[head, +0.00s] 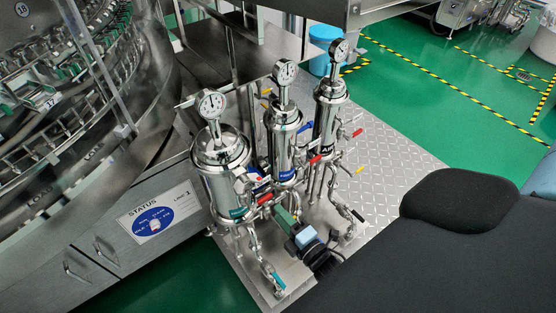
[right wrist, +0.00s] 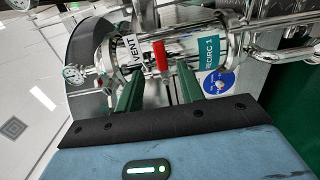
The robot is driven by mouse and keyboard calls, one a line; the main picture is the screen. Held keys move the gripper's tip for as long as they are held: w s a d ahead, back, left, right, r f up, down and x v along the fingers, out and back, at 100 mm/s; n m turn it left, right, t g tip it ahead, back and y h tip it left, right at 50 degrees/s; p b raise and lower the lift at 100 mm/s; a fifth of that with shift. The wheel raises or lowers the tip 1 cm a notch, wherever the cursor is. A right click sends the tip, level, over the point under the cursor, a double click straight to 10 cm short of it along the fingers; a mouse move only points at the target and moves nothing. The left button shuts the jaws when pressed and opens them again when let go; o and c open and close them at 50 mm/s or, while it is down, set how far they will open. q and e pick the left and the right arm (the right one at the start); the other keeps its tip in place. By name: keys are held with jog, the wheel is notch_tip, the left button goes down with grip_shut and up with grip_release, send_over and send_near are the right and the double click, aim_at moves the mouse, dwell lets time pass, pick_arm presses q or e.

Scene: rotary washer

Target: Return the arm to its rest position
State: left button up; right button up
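My right gripper (head: 281,210) is low in front of the filter housings in the head view, with green fingers and a pale blue body. In the right wrist view its two green fingers (right wrist: 160,73) stand apart. A red valve handle (right wrist: 160,55) shows between and just beyond the fingertips; I see a gap on both sides of it. A "VENT" tag (right wrist: 130,47) is left of the handle and a teal "RECIRC 1" label (right wrist: 209,52) is right of it. My left gripper is not in view.
Three steel housings with gauges, left (head: 222,185), middle (head: 283,135) and right (head: 328,115), stand close together with pipes and coloured valve handles. The rotary washer (head: 60,110) is at left. Open green floor (head: 420,90) lies at the upper right, beyond a metal floor plate (head: 395,160).

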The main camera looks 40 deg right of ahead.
dwell(0.5)
